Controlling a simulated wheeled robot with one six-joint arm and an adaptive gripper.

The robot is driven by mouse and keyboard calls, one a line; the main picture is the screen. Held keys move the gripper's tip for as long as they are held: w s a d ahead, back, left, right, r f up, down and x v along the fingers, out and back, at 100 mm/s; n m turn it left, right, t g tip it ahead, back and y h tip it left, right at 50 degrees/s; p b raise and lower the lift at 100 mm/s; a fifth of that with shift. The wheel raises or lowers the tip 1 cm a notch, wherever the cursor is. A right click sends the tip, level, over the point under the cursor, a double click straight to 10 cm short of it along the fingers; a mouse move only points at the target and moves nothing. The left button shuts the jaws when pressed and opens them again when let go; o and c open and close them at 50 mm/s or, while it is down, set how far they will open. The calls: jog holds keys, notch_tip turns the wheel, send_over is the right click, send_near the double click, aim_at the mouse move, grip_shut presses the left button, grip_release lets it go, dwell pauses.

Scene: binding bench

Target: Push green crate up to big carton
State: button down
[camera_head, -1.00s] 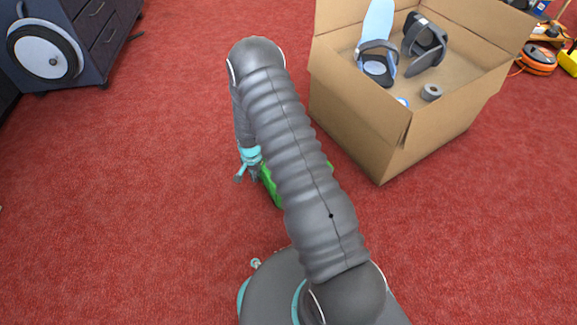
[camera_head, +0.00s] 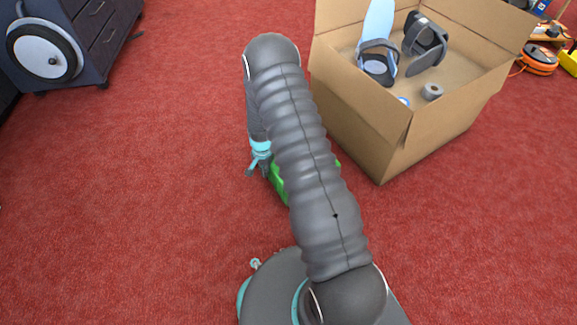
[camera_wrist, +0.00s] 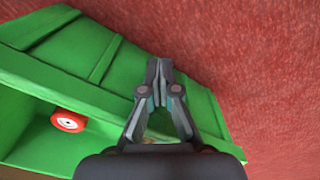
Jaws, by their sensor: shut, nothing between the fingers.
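The green crate (camera_head: 278,183) stands on the red carpet, mostly hidden behind my arm in the head view. In the wrist view the crate (camera_wrist: 75,50) fills the left and middle, with a small red round thing (camera_wrist: 68,120) inside it. My gripper (camera_head: 258,165) is at the crate's left side in the head view. In the wrist view my gripper (camera_wrist: 158,68) is shut and empty, its tips over the crate's side; I cannot tell whether they touch it. The big open carton (camera_head: 385,130) stands to the right of the crate, and my arm hides part of the space between them.
The carton holds headset-like items (camera_head: 425,42) and a grey roll (camera_head: 432,91). A dark drawer cabinet (camera_head: 85,35) with a white wheel-like disc is at the upper left. An orange reel (camera_head: 540,60) lies at the far right. The carpet to the left is clear.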

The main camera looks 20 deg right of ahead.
jog(key=shift+w+d+b, duration=0.2)
jog(key=shift+w+d, duration=0.05)
jog(key=shift+d, duration=1.7)
jog(key=shift+w+d+b, duration=0.2)
jog(key=shift+d+b, duration=0.05)
jog(key=shift+d, duration=1.75)
jog(key=shift+w+d+b, duration=0.2)
jog(key=shift+w+d, duration=0.05)
jog(key=shift+d, duration=1.7)
jog(key=shift+s+a, duration=0.15)
jog(key=shift+a, duration=0.9)
jog(key=shift+s+a, duration=0.1)
jog(key=shift+a, duration=0.9)
notch_tip(320, 180, up, 10)
jog(key=p, duration=0.5)
